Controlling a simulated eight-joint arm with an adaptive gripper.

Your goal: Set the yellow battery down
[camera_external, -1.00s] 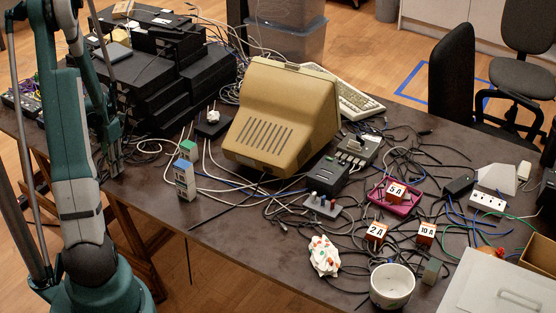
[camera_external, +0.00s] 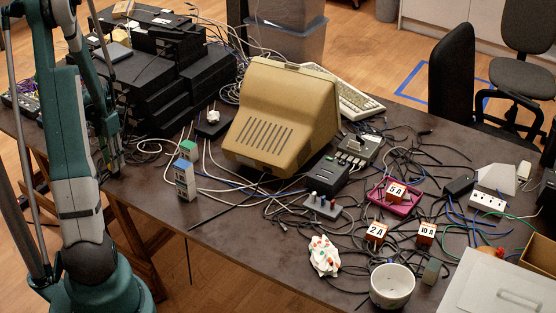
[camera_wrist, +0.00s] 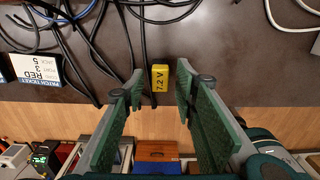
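The yellow battery (camera_wrist: 160,78), a small block marked "7.2 V", shows in the wrist view at the table's near edge. It appears to rest on the dark tabletop. My gripper (camera_wrist: 158,88) has its two green fingers spread, one on each side of the battery. A narrow gap shows between the battery and each fingertip, so the gripper looks open and not touching it. In the external view, I cannot make out the battery, and my arm's end is not clearly visible at the left.
Black cables (camera_wrist: 143,40) run beside the battery, and a "PATCH TICKET RED" card (camera_wrist: 37,68) lies at left. The dark table (camera_external: 240,235) holds a beige monitor (camera_external: 283,115) and a white bowl (camera_external: 392,287). Wooden floor lies beyond the table edge.

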